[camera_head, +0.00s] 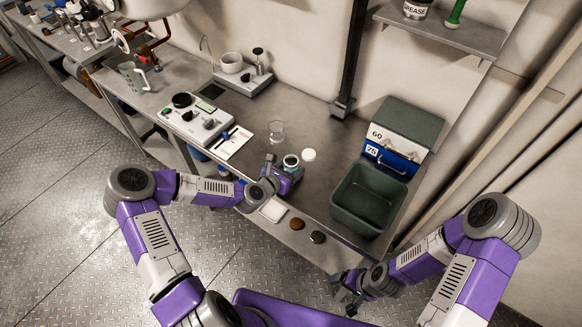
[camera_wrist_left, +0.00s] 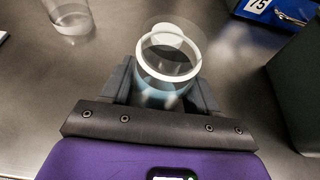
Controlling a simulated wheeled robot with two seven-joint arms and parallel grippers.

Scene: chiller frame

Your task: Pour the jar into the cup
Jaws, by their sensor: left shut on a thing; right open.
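A jar (camera_head: 291,161) with a pale rim is near the front of the grey bench. My left gripper (camera_head: 285,173) is shut around its body. The left wrist view shows the jar (camera_wrist_left: 168,65) between the fingers (camera_wrist_left: 163,92), with a clear upper part, a white ring and bluish lower part. It looks roughly upright; I cannot tell if it touches the bench. A clear glass cup (camera_head: 277,131) stands upright behind it, apart, and also shows in the left wrist view (camera_wrist_left: 70,15). My right gripper (camera_head: 350,288) is open and empty, low in front of the bench.
A white round lid (camera_head: 309,155) lies right of the jar. A green bin (camera_head: 367,199) and a blue-and-white box (camera_head: 394,148) stand at right. A white pad (camera_head: 273,209) and two small discs (camera_head: 297,224) (camera_head: 318,237) lie at the front edge. A control panel (camera_head: 195,121) is left.

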